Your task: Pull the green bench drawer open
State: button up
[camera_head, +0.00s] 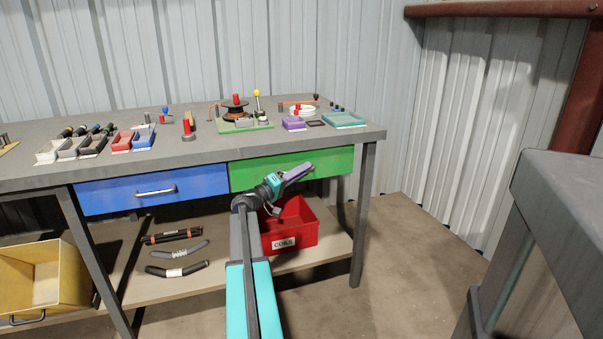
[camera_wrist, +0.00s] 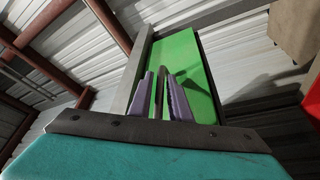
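The green drawer (camera_head: 331,164) is at the right under the bench top, its front about in line with the blue drawer beside it, so it looks closed. Its green front also shows in the wrist view (camera_wrist: 203,98). My gripper (camera_head: 308,168) is at the middle of this front and covers the handle in the head view. In the wrist view the two purple fingers of my gripper (camera_wrist: 160,78) stand apart, pointing at the green front. A thin dark bar, likely the handle, shows between them, with slivers of green around it. I cannot see contact.
The blue drawer (camera_head: 151,190) with a metal handle is to the left. A red bin (camera_head: 290,235) stands on the lower shelf (camera_head: 338,252) below my gripper. Small trays and parts crowd the bench top (camera_head: 200,153). Floor to the right of the bench leg is clear.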

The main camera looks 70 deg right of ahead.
grip_shut()
